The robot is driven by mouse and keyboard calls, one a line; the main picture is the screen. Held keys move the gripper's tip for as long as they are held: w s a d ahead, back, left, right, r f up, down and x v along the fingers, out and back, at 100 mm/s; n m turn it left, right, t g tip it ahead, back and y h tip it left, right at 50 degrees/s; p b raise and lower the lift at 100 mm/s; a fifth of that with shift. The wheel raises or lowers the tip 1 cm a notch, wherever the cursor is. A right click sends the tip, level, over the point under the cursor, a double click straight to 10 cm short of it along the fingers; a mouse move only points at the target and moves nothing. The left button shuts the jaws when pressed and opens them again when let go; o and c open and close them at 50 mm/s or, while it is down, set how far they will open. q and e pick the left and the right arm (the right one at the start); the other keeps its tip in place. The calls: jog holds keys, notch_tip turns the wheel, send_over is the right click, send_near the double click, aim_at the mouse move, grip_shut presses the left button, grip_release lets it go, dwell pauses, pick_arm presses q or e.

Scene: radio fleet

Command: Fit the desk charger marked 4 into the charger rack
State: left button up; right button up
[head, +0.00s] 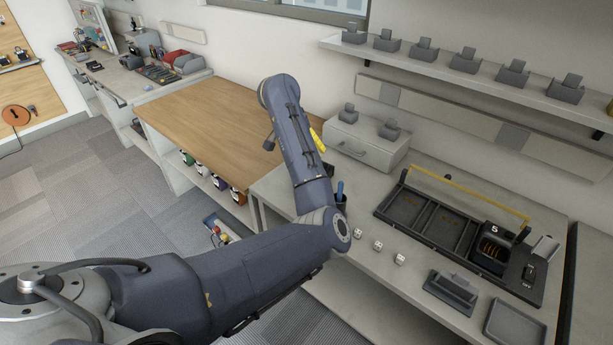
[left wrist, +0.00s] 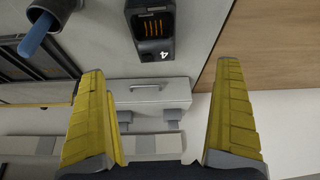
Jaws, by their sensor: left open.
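The desk charger marked 4 (left wrist: 152,28) is black with copper-coloured contacts inside. It stands on the grey bench at the top of the left wrist view; in the head view my arm hides it. My left gripper (left wrist: 160,67) is open and empty, its yellow fingers wide apart, with the charger ahead of the gap and not between them. In the head view one yellow finger (head: 317,140) shows behind my arm. The charger rack (head: 412,214) is a dark tray with a yellow bar along its back. Its left and middle bays look empty; a charger marked 5 (head: 493,244) sits further right.
A pen cup (left wrist: 43,10) stands beside the charger. A pale drawer box (head: 350,145) is at the wall. Small white blocks (head: 377,245) lie before the rack. A dark holder (head: 452,290) and grey tray (head: 515,325) are at front right. A wooden worktop (head: 205,120) adjoins.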

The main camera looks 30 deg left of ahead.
pick_arm(q)
jog(key=x, duration=1.1)
jog(key=d+x, duration=0.1)
jog(key=x, duration=0.4)
jog(key=shift+w+d+f, duration=0.1)
jog(key=shift+d+f, duration=0.05)
jog(key=shift+f, duration=0.15)
jog(key=shift+c, duration=0.2)
jog(key=c, duration=1.4)
jog(key=shift+o, duration=0.2)
jog(key=shift+r, duration=0.1)
